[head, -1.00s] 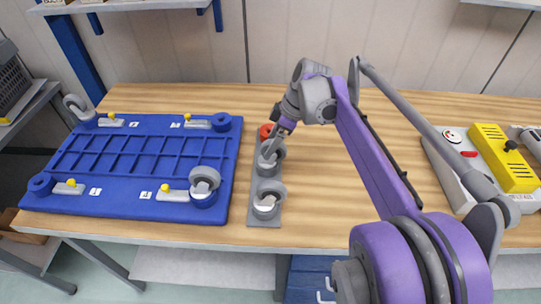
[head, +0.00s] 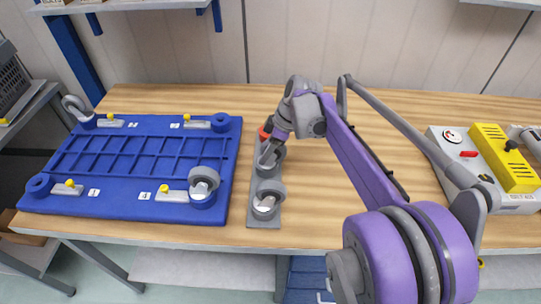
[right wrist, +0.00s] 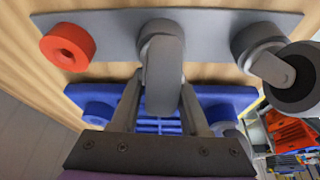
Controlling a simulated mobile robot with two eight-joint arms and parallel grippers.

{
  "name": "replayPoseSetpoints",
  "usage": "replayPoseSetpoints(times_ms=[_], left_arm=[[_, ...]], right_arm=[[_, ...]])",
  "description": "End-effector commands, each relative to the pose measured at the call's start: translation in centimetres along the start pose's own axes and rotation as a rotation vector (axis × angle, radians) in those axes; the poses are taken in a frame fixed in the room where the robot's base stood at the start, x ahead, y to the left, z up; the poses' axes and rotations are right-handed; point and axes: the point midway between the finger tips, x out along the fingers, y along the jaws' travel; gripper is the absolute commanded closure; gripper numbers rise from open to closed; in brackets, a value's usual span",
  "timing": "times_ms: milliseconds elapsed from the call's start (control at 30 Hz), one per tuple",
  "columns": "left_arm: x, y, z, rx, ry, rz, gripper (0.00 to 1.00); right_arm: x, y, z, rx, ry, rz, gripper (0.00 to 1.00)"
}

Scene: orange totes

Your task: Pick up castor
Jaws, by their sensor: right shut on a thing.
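A grey castor (head: 277,160) stands in the middle place of the grey strip on the table. My right gripper (head: 268,150) reaches down over it from above and partly hides it. In the right wrist view the same castor (right wrist: 163,70) sits between the two fingers of my right gripper (right wrist: 160,108), which is shut on it. The castor still appears to be at the strip. A second castor (head: 268,197) stands at the strip's near end and also shows in the right wrist view (right wrist: 262,48). My left gripper is not in view.
The grey strip (head: 262,222) also bears a red-orange ring (head: 264,131) at its far end. To its left lies a blue base (head: 120,205) with castors at two corners (head: 76,108) (head: 203,183). A grey and yellow box (head: 505,158) stands at right.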

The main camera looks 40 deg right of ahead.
Motion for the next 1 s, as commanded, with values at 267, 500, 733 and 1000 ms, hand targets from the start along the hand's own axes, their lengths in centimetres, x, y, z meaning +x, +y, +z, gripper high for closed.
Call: replayPoseSetpoints(times_ms=[267,500,733,1000], left_arm=[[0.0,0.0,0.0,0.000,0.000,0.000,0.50],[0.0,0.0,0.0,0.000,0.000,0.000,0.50],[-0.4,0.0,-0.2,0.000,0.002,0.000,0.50],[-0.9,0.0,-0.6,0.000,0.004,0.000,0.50]], right_arm=[[0.0,0.0,0.0,0.000,0.000,0.000,1.00],[-0.1,0.0,-0.1,0.000,0.001,0.000,1.00],[-2.8,0.0,-1.2,0.001,0.001,0.000,1.00],[-7.6,0.0,-3.1,0.000,0.001,0.000,1.00]])
